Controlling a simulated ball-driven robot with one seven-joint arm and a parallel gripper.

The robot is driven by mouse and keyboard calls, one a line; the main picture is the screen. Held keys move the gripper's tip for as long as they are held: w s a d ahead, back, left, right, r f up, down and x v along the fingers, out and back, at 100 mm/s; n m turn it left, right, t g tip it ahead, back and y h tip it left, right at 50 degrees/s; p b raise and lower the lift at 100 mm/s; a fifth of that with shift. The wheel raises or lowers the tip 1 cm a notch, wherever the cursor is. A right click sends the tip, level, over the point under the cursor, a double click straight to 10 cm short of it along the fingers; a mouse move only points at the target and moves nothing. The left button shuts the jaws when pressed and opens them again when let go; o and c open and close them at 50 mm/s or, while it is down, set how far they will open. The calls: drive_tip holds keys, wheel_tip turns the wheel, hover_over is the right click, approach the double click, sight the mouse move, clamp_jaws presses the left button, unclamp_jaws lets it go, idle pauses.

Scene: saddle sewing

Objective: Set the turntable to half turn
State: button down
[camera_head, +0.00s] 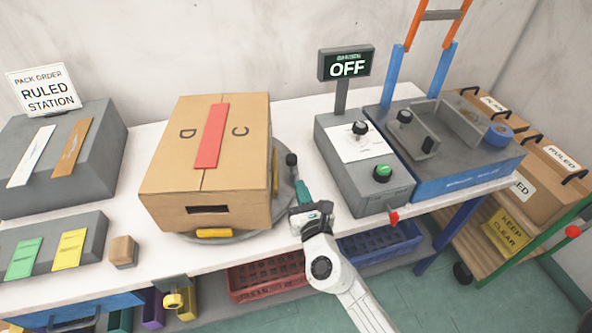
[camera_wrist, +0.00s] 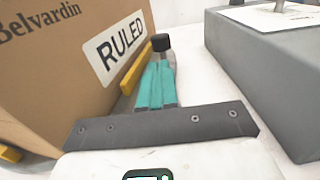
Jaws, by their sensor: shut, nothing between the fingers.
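The turntable (camera_head: 284,195) is a grey disc on the white bench, mostly hidden under a cardboard box. A black knob (camera_head: 291,159) on a short stem stands at its right edge; the knob also shows in the wrist view (camera_wrist: 161,42). The box (camera_head: 205,160) has red tape and the letters C and D on top; in the wrist view its side (camera_wrist: 60,70) reads RULED. My gripper (camera_head: 301,188) is shut and empty, its teal fingers (camera_wrist: 157,78) pointing toward the knob. I cannot tell whether they touch it. The turntable's far side is hidden.
A grey control box (camera_head: 362,160) with a green button stands close to the right of my gripper, beneath an OFF sign (camera_head: 347,65). Yellow blocks (camera_head: 213,233) sit at the box's lower edges. A small wooden block (camera_head: 123,251) stands on the bench at left.

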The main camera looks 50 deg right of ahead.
sight(296, 164)
drive_tip(key=x, duration=0.6)
drive_tip(key=shift+w+d+f+b, duration=0.1)
drive_tip(key=shift+w+d+b, duration=0.35)
drive_tip(key=shift+w+d, duration=0.55)
drive_tip(key=shift+s+d, duration=0.1)
drive_tip(key=shift+s, duration=0.1)
